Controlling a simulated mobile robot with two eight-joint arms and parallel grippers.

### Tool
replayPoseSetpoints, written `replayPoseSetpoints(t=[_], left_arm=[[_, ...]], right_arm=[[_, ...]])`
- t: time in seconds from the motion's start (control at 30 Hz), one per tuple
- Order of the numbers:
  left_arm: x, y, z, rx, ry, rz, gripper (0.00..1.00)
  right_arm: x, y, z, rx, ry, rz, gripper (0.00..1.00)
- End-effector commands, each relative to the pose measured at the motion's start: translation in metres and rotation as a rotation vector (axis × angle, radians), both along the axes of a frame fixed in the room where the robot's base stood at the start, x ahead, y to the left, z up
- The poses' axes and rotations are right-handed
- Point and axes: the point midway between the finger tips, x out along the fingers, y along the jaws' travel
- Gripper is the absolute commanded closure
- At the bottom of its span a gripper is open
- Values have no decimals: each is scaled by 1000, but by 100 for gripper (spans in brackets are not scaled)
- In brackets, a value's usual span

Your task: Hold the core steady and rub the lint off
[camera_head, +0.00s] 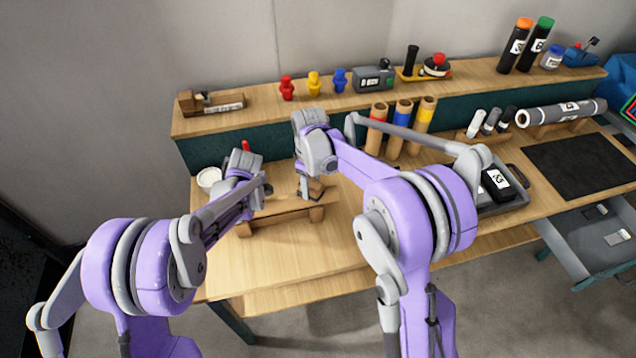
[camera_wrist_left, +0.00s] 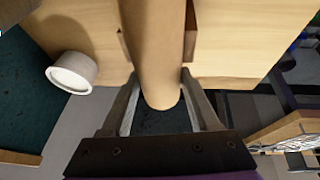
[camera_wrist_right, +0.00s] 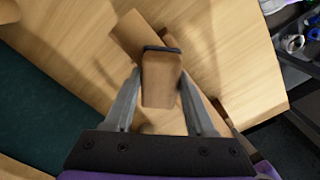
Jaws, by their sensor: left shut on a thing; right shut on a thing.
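The core is a brown cardboard tube (camera_wrist_left: 158,40) lying in a low wooden cradle (camera_head: 288,211) at the left of the table. My left gripper (camera_wrist_left: 160,78) is shut on the core near one end, a finger on each side. My right gripper (camera_wrist_right: 162,85) is shut on a small brown block (camera_wrist_right: 161,82) with a dark strip along its far edge. In the head view the right gripper (camera_head: 305,188) is over the cradle, close to the core. I cannot tell whether the block touches the core. Lint is too small to make out, and my arms hide part of the core.
A white round container (camera_head: 208,178) stands left of the cradle. Upright tubes with coloured bands (camera_head: 402,115) stand behind on the right. A grey tray (camera_head: 510,198) and a dark mat (camera_head: 580,165) lie farther right. The table front is clear.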

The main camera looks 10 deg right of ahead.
Motion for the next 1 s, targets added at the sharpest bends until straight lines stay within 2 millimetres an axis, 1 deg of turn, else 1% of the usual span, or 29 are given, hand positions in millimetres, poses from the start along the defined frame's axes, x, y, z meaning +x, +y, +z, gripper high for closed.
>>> replayPoseSetpoints(t=[0.03, 0.27, 0.53, 0.77, 1.0], left_arm=[[0, 0, -1, 0, 1, -1, 99], [0, 0, -1, 1, 1, 0, 99], [0, 0, -1, 0, 1, -1, 99], [-1, 0, 0, 0, 1, -1, 99], [-1, 0, -1, 0, 1, -1, 99]], right_arm=[[0, 4, 0, 1, 1, 1, 89], [0, 11, 0, 1, 1, 2, 89], [0, 33, -1, 1, 1, 2, 89], [0, 41, -1, 1, 0, 1, 89], [0, 61, 0, 1, 0, 2, 89]])
